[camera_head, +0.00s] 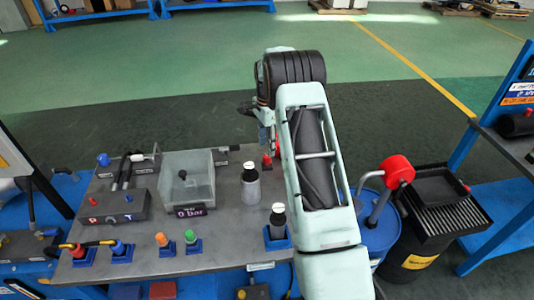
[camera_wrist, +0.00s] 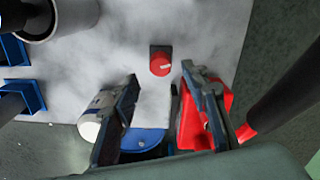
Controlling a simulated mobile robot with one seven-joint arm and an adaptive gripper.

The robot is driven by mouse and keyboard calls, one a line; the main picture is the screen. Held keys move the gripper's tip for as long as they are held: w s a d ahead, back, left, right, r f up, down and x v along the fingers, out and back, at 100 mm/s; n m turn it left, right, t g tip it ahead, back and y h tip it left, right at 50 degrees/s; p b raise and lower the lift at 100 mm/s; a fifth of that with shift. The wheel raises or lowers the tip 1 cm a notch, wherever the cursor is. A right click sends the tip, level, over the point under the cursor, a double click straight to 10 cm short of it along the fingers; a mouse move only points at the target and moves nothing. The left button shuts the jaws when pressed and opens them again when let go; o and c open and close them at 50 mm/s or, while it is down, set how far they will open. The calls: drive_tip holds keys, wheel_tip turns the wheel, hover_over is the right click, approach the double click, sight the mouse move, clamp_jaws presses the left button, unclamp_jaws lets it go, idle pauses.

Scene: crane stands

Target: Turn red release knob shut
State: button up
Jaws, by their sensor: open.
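The red release knob (camera_wrist: 160,64) shows in the wrist view on a small dark base on the grey bench top. It carries a pale mark. In the head view the red knob (camera_head: 267,162) shows small, left of my arm. My gripper (camera_wrist: 161,77) is open, with one finger on each side of the picture and the knob beyond the gap between the fingertips. I see no contact with the knob. In the head view my gripper (camera_head: 264,138) is partly hidden and points down close to the knob.
The grey bench (camera_head: 225,222) bears a clear box (camera_head: 188,165), a dark bottle (camera_head: 250,190) and another bottle (camera_head: 278,220) in a blue holder. A red-ended lever (camera_head: 398,170) stands above a blue drum (camera_head: 380,225) at right. Red and pale parts show behind my fingers.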

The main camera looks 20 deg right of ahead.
sight(267, 159)
wheel_tip(267, 159, down, 5)
drive_tip(key=shift+f+p, duration=0.1)
drive_tip(key=shift+p, duration=0.2)
clamp_jaws()
